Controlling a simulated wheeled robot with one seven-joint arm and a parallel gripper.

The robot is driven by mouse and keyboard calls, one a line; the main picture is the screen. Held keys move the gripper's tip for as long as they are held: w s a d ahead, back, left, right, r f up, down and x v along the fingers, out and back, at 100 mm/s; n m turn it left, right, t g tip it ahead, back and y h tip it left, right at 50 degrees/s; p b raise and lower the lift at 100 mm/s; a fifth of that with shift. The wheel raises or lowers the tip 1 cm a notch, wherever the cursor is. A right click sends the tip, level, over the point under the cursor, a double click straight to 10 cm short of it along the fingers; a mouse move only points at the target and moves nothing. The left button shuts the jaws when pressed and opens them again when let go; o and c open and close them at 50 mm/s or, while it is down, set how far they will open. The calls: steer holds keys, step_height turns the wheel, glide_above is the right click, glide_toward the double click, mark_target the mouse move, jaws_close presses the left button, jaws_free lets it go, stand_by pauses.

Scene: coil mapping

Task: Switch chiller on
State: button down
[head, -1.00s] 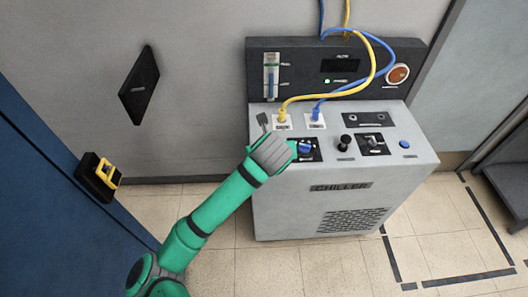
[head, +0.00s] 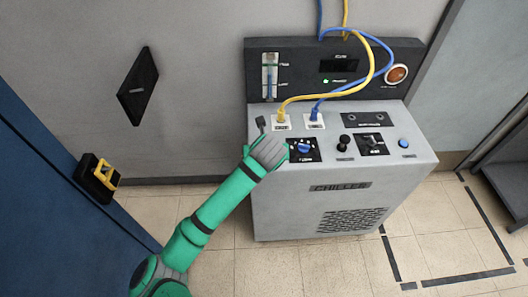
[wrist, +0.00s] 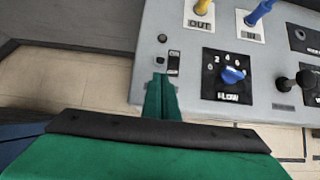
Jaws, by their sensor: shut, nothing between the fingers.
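The chiller (head: 345,215) is a pale grey cabinet with a sloped control top and a dark rear panel. In the head view my gripper (head: 268,151) is over the left front of that top, hiding what is beneath. In the wrist view my gripper's green fingers (wrist: 161,88) are shut and empty, just below a small black-and-white switch (wrist: 174,62). Contact with it cannot be told. The blue FLOW knob (head: 304,147) is right of the gripper; it also shows in the wrist view (wrist: 233,75). A blue button (head: 403,142) is at the right.
Yellow and blue hoses (head: 345,91) rise from the OUT and IN ports. A black knob (head: 344,140) and a dial (head: 372,142) stand right of the FLOW knob. An orange-red lamp (head: 396,74) is on the rear panel. Tiled floor (head: 268,265) is open in front.

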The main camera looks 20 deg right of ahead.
steer(key=shift+x, duration=1.95)
steer(key=shift+s, duration=0.1)
steer(key=shift+d+r, duration=0.1)
